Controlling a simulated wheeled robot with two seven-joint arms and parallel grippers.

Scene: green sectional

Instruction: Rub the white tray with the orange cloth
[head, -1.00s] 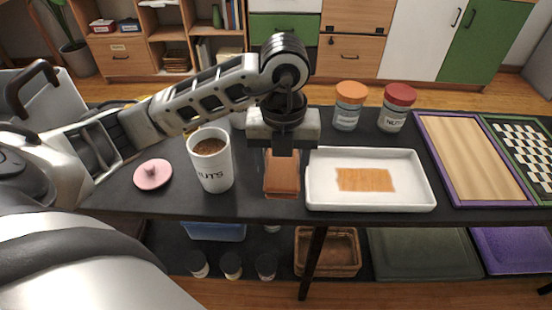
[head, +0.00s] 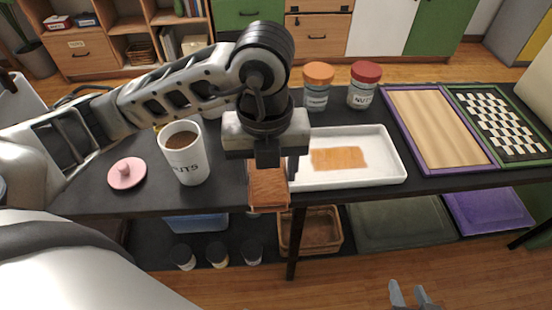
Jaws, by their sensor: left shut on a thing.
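The white tray (head: 391,170) lies on the dark table, right of my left gripper. A flat orange-brown patch (head: 338,158) shows on its floor; I cannot tell if it is a stain or a thin piece. My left gripper (head: 268,168) points down beside the tray's left end, shut on an orange-brown folded piece, seemingly the orange cloth (head: 268,191). The cloth hangs near the table's front edge, and the gripper hides the tray's left end. My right gripper (head: 411,295) shows only its fingertips at the bottom, apart and empty, in front of the table.
A white mug (head: 184,158) with brown contents and a pink lid (head: 126,174) stand left of the gripper. An orange-lidded jar (head: 317,88) and a red-lidded jar (head: 363,86) stand behind the tray. A purple-framed board (head: 440,130) and a checkered board (head: 503,125) lie right.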

